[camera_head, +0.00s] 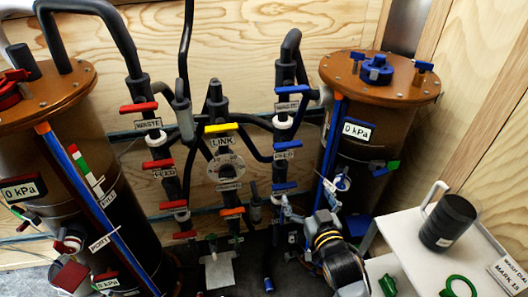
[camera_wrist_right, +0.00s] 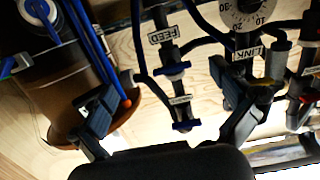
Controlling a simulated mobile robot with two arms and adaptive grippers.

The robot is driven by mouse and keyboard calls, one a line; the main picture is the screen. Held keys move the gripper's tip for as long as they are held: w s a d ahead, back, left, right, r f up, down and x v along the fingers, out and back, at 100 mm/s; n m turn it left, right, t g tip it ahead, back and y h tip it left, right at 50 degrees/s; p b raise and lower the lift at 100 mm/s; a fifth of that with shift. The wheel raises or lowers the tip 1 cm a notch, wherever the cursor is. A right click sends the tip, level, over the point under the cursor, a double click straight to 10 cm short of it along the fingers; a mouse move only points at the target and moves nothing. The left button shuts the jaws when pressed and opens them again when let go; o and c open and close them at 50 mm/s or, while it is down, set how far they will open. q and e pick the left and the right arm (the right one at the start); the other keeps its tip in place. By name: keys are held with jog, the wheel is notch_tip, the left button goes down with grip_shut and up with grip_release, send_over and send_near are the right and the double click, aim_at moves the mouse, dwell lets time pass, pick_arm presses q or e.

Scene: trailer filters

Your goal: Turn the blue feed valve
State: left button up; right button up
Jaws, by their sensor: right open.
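The blue feed valve handle (camera_head: 288,145) sits above a FEED label on the middle-right pipe, left of the right-hand tank. It lies roughly level across its pipe. In the right wrist view, which is upside down, the feed valve handle (camera_wrist_right: 173,72) shows between my fingers and apart from both. My right gripper (camera_head: 310,205) is open and empty, below the feed handle in the head view; its fingers spread wide in the wrist view (camera_wrist_right: 187,88). My left gripper is not in view.
The blue waste handle (camera_head: 290,90) is above, and another blue handle (camera_head: 285,186) below. The yellow LINK handle (camera_head: 221,128) and red-handled pipes are to the left. The right tank (camera_head: 330,80) stands close by. A white table (camera_head: 400,235) bears a black canister (camera_head: 447,222).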

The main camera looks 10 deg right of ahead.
aim_at(289, 147)
notch_tip(289, 147, up, 6)
jog(key=w+t, duration=0.1)
jog(key=w, duration=0.4)
jog(key=w+a+p, duration=0.1)
jog(key=w, duration=0.8)
jog(key=shift+a+f+p, duration=0.2)
jog(key=shift+f+p, duration=0.15)
jog(key=c, duration=1)
